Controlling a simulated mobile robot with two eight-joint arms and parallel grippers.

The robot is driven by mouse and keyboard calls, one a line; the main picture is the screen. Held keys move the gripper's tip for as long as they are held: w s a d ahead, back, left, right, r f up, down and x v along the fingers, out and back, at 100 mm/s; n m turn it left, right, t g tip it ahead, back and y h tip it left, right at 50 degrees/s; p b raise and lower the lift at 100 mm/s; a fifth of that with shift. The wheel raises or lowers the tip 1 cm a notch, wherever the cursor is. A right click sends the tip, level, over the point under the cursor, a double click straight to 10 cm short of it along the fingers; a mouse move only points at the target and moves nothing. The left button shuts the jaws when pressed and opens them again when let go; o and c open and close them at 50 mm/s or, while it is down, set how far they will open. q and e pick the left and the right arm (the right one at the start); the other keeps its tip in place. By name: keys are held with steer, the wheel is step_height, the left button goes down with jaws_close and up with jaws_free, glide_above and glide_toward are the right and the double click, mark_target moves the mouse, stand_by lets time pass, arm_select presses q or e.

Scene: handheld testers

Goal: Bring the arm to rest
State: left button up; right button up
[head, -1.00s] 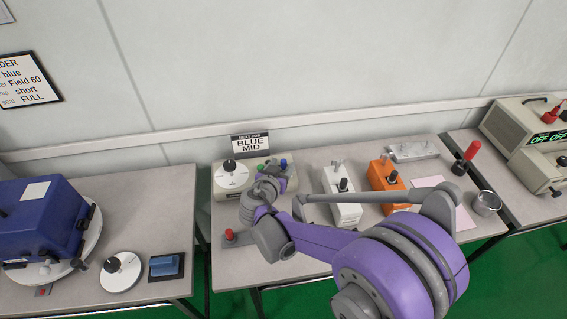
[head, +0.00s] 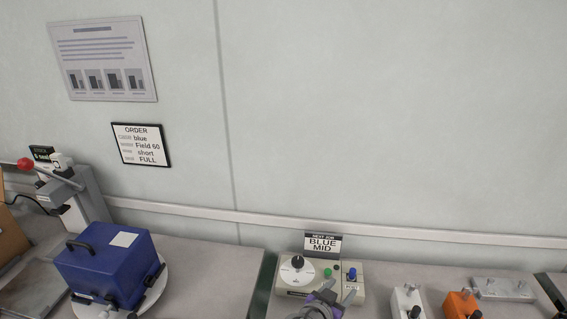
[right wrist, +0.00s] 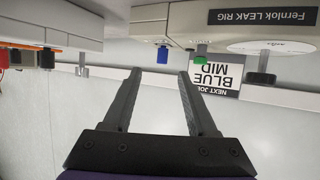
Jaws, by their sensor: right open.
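My right gripper (head: 339,292) is low in the head view, in front of the beige leak rig (head: 291,282). In the right wrist view its two fingers (right wrist: 160,72) are spread apart with nothing between them. The rig, with its black-knobbed dial (head: 298,264), a green button and a blue knob (head: 352,274), appears upside down in the right wrist view, beyond the fingertips. I cannot tell whether the gripper touches it. The rest of my right arm is mostly below the head view. My left gripper is not in view.
A "BLUE MID" card (head: 322,244) stands behind the rig. A blue box (head: 107,268) sits on a round white plate at left. White (head: 408,300) and orange (head: 461,304) units and a metal block (head: 503,289) are at right.

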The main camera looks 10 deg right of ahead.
steer(key=s+d+r+n+g+y+p, duration=0.2)
steer(key=s+p, duration=0.1)
steer(key=s, duration=0.3)
steer(key=s+d+r+n+g+y+p, duration=0.1)
steer(key=s+r+n+g+y+p, duration=0.15)
steer(key=s, duration=0.35)
steer(key=s+a+r+n+y+p, duration=0.2)
steer(key=s+a+n+y+p, duration=0.1)
steer(key=s, duration=0.6)
steer(key=shift+a+r+n+y+p, duration=0.35)
steer(key=shift+a+y+p, duration=0.3)
steer(key=shift+a+p, duration=0.3)
steer(key=shift+d, duration=0.15)
